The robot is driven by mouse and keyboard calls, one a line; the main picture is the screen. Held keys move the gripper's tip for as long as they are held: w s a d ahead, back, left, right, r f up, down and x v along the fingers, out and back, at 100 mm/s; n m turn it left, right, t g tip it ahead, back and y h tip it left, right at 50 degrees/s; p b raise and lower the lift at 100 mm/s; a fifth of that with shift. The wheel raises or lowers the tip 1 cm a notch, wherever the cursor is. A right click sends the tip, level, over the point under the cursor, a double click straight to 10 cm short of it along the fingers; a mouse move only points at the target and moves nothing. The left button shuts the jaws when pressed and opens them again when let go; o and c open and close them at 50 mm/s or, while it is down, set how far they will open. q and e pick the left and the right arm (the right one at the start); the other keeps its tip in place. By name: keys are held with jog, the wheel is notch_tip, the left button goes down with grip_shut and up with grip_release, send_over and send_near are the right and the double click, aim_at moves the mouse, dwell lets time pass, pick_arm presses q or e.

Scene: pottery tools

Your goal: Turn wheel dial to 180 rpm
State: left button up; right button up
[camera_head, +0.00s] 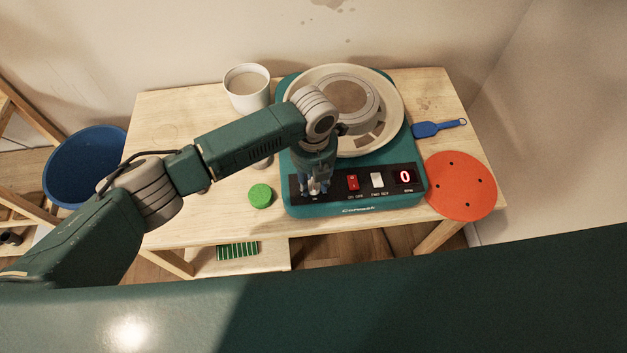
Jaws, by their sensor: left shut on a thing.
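The pottery wheel (350,209) is a teal machine on a wooden table, with a cream splash pan and a round grey wheel head (347,94) on top. Its black front panel carries a red on/off switch (353,183), a white FWD/REV switch (377,180) and a display (404,177) reading 0, marked RPM. My left gripper (314,190) points down at the left end of this panel and is shut on the dial there. The dial is mostly hidden by the fingers. My right gripper is not in view.
A white cup (247,88) stands behind my left arm. A green round thing (260,195) lies left of the wheel. An orange disc with holes (460,186) and a blue tool (438,128) lie on the right. A blue basin (84,165) is left of the table (185,118).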

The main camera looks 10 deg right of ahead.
aim_at(313, 183)
pick_arm(q)
jog(key=o, duration=1.2)
notch_tip(313, 183, up, 12)
jog(key=shift+r, duration=0.1)
